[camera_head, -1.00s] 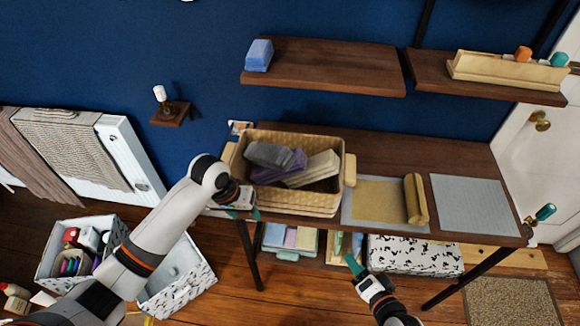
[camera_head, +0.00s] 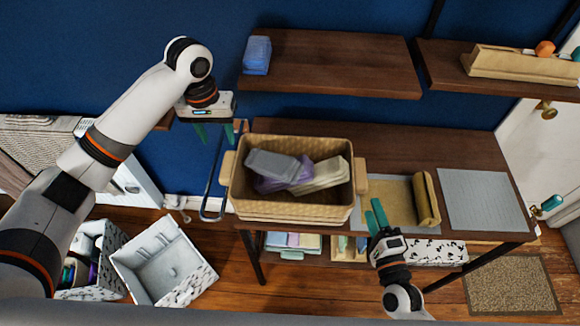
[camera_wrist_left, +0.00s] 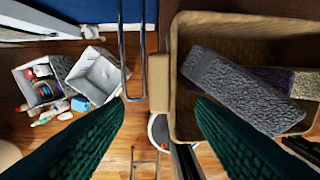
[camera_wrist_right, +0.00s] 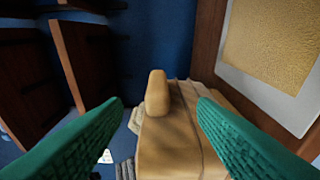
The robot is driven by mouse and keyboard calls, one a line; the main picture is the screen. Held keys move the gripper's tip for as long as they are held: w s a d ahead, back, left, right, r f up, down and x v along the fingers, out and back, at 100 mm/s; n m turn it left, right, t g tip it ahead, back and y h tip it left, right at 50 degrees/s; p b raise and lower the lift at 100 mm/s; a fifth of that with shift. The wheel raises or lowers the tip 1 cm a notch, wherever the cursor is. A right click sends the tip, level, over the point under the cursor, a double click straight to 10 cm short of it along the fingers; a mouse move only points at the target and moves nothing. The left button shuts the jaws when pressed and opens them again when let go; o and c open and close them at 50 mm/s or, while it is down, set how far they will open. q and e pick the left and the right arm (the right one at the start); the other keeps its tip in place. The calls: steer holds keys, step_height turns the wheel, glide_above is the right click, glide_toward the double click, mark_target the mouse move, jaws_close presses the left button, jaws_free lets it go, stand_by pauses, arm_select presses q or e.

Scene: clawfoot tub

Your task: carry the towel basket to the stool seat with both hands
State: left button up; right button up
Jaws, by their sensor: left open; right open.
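The woven tan towel basket (camera_head: 290,211) stands on the left end of the dark wooden table and holds rolled grey, purple and cream towels (camera_head: 295,172). Its left handle (camera_head: 227,168) shows between my fingers in the left wrist view (camera_wrist_left: 158,82). My left gripper (camera_head: 214,134) is open, fingers down, above that handle and apart from it. My right gripper (camera_head: 376,215) is open just right of and in front of the basket's right handle (camera_head: 361,183). That handle also lies between the spread fingers in the right wrist view (camera_wrist_right: 157,92). I recognise no stool.
On the table (camera_head: 420,155) lie a tan mat with a roll (camera_head: 426,198) and a grey mat (camera_head: 484,200). Two wall shelves (camera_head: 325,65) hang above it. A blue-grey rail (camera_head: 212,180) stands close left of the basket. Open boxes (camera_head: 165,262) sit on the floor at left.

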mark_target(229, 165)
arm_select(q)
steer(key=f, duration=0.7)
steer(key=d+f, duration=0.1)
steer(key=f, duration=0.3)
steer(key=shift+s+f, duration=0.2)
steer(key=shift+f, duration=0.1)
arm_select(e)
steer(key=x, duration=1.1)
steer(key=shift+w+d+r, duration=0.15)
steer(key=shift+w+r, duration=0.05)
steer(key=shift+w, duration=0.15)
arm_select(q)
steer(key=shift+a, duration=0.1)
jaws_close()
arm_select(e)
jaws_close()
arm_select(q)
steer(key=shift+r, duration=0.15)
arm_select(e)
steer(key=shift+r, duration=0.1)
